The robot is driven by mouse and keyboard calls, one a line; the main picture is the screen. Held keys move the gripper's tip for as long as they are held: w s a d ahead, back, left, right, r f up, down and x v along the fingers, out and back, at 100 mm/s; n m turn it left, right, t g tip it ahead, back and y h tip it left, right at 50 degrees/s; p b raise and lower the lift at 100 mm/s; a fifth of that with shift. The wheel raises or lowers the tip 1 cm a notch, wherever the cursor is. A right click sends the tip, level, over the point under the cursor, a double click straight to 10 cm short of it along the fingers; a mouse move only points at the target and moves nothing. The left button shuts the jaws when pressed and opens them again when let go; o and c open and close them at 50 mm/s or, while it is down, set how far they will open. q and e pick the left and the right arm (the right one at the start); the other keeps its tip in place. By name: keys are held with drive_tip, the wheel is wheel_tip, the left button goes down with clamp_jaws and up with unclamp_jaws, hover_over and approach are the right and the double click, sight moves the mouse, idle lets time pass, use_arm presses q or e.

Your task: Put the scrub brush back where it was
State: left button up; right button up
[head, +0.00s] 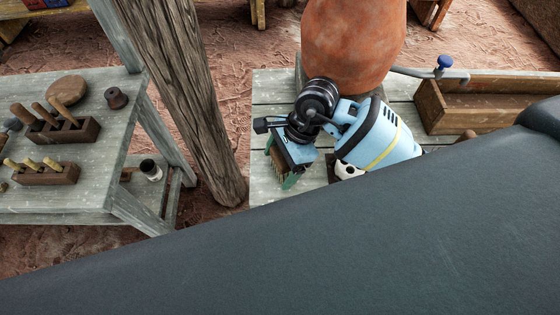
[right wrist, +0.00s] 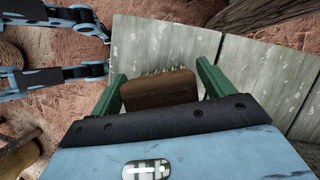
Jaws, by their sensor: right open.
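My right gripper (head: 281,168) is over the near left part of the grey plank bench (head: 262,97). Its green fingers are open, one on each side of the scrub brush (right wrist: 160,90). In the right wrist view the brush is a brown wooden block with pale bristles along its far edge, and a gap shows beside it at the right finger. In the head view only a small tan part of the brush shows under the gripper. I cannot tell whether it rests fully on the planks.
A large terracotta jar (head: 353,45) stands behind my right wrist. A wooden trough (head: 480,100) is at the bench's right, near a blue-handled tap (head: 445,65). A wooden post (head: 185,90) rises left of the bench. A side table (head: 100,155) holds tool racks.

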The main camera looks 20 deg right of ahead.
drive_tip(key=v, duration=1.2)
drive_tip(key=shift+a, duration=0.15)
